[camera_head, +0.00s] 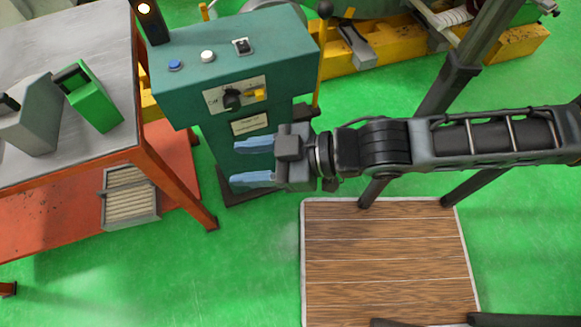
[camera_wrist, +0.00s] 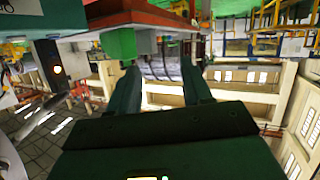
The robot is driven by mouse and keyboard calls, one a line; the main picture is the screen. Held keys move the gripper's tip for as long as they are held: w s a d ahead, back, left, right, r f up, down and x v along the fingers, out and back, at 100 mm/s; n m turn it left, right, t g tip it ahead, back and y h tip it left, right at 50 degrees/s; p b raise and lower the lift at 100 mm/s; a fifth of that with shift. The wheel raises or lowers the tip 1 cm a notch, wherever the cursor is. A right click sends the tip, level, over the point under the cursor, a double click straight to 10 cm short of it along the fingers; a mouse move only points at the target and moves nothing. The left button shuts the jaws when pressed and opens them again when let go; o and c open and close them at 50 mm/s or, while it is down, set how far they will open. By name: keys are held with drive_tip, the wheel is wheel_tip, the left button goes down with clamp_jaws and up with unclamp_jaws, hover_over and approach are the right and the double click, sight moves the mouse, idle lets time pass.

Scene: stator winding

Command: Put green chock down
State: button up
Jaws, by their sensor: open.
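The green chock (camera_head: 97,103) stands on the grey top of the orange-framed table (camera_head: 75,42) at the left of the head view.
A grey chock (camera_head: 35,115) stands left of the green one. The teal control cabinet (camera_head: 290,58) with buttons and a knob is close to my gripper. A wooden platform (camera_head: 385,260) lies on the green floor. A yellow-framed machine (camera_head: 375,58) is behind. Floor is open between table and platform.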

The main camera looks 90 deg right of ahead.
drive_tip(key=s+a+r+y, duration=0.1)
drive_tip(key=s+a+r, duration=0.3)
drive_tip(key=s+r, duration=0.1)
drive_tip(key=shift+s+a+r, duration=0.15)
drive_tip(key=shift+s+a, duration=0.2)
drive_tip(key=shift+s, duration=0.4)
idle(1.4)
